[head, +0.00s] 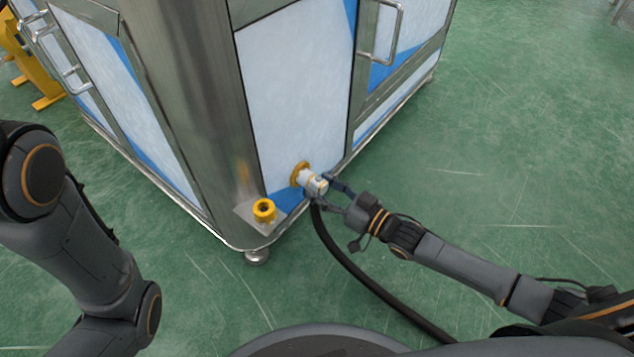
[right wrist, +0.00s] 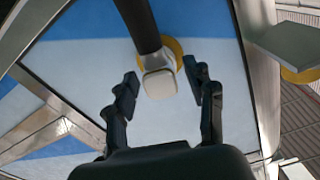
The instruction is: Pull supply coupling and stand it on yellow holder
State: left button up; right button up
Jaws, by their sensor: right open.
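The supply coupling (head: 316,183) is a white fitting plugged at the yellow ring port (head: 300,173) low on the cabinet's panel, with a black hose hanging from it. The yellow holder (head: 264,210) is a round cup on a small metal bracket near the cabinet corner, left of the coupling; nothing stands in it. My right gripper (head: 333,192) is open at the coupling. In the right wrist view, the white coupling (right wrist: 160,83) sits between and just beyond the fingers of my right gripper (right wrist: 166,92), with gaps visible on both sides. My left gripper is not in view.
The steel cabinet (head: 180,90) with white and blue panels fills the back. The black hose (head: 355,268) curves down and right over the green floor (head: 500,170), below my right arm. A yellow stand (head: 35,75) is at the far left. Floor on the right is clear.

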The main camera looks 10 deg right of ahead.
jog(key=shift+r, duration=0.1)
dwell(0.3)
grip_shut()
jog(key=shift+s+p, duration=0.15)
jog(key=shift+p, duration=0.2)
